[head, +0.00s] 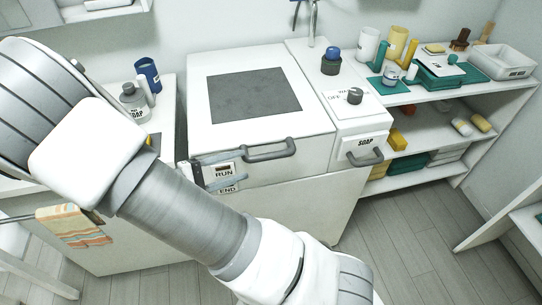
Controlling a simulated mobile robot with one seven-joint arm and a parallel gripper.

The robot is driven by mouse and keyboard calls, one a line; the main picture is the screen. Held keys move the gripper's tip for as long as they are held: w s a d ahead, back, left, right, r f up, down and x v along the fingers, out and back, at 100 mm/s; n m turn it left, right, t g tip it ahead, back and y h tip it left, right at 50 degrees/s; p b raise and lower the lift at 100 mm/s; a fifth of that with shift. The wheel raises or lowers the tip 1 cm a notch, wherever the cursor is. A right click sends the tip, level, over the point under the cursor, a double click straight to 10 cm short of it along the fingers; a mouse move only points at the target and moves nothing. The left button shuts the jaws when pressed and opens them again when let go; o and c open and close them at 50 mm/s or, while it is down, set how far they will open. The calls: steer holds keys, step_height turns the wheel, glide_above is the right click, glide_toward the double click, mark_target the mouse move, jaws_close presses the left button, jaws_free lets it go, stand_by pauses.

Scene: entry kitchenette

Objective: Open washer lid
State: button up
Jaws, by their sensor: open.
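The washer (262,182) is a white box at the middle of the head view. Its lid (210,127) lies flat and shut on top, with a dark grey square panel (254,95) set in it. A grey bar handle (270,152) sticks out at the lid's front edge. A small panel marked RUN and END (223,176) is on the front left, partly behind my arm. My arm crosses the lower left of the view in front of the washer.
Right of the washer are a control top with a dark knob (355,96) and a SOAP drawer (362,148). A shelf unit (518,92) holds bottles and a white bin (503,62). Soap containers (134,101) stand at left. A striped towel (75,226) hangs below. Floor (400,245) is clear at right.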

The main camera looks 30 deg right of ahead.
mark_target(262, 159)
steer(key=b+x, duration=0.1)
steer(key=x, duration=0.9)
jaws_close()
stand_by(1.2)
